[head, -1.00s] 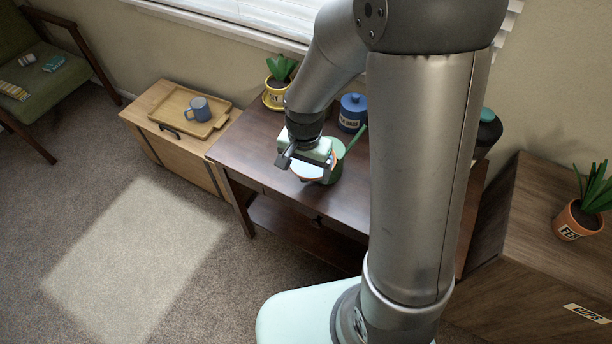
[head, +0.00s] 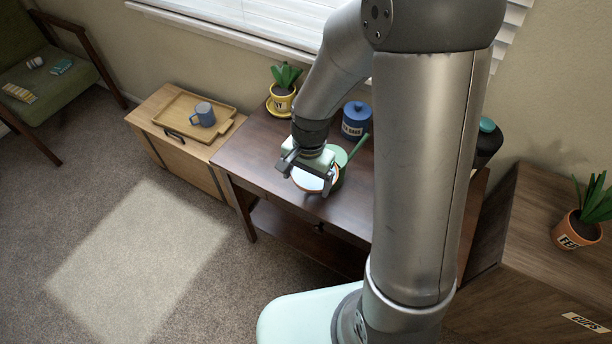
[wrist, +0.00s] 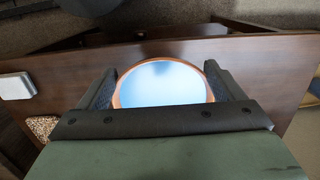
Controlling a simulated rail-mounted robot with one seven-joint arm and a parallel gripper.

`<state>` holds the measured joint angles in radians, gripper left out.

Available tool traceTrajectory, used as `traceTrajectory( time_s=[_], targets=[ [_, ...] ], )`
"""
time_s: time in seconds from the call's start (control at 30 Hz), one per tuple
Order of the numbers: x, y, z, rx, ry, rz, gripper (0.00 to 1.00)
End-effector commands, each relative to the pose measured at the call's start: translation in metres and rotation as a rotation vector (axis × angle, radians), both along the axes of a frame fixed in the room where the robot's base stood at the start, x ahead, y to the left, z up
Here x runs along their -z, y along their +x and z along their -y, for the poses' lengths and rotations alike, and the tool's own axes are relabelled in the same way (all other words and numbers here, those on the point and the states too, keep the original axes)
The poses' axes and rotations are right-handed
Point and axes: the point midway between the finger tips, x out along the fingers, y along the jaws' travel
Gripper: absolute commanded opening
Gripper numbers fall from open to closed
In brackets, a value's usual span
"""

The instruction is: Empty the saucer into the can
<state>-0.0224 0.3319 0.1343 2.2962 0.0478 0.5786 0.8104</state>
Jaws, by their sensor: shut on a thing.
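My gripper (head: 308,172) is shut on the saucer (head: 312,182), above the dark wooden desk. The saucer has an orange rim and a pale blue-white face. In the wrist view the saucer (wrist: 162,84) sits between the two dark fingers, its far rim clear. Whether the pale face is liquid or a reflection I cannot tell. The green can (head: 341,157) is just behind and right of the saucer, with a long green spout or handle rising right. My gripper and the saucer hide much of it. I cannot tell whether the saucer is over its opening.
A blue labelled canister (head: 356,120) stands behind the can. A plant in a yellow pot (head: 281,102) is at the back left, and a dark jar with a teal lid (head: 487,140) at the right. A blue mug (head: 203,114) stands on a wooden tray (head: 178,122). The desk's left part is clear.

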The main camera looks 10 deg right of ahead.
Motion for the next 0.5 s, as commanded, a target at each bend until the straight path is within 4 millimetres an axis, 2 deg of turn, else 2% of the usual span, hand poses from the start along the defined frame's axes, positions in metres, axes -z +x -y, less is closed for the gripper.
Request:
traceTrajectory(
  time_s=[0.5],
  targets=[
    [-0.0088, 0.0019, 0.0018, 0.001, 0.048, -0.059, 0.62]
  ],
)
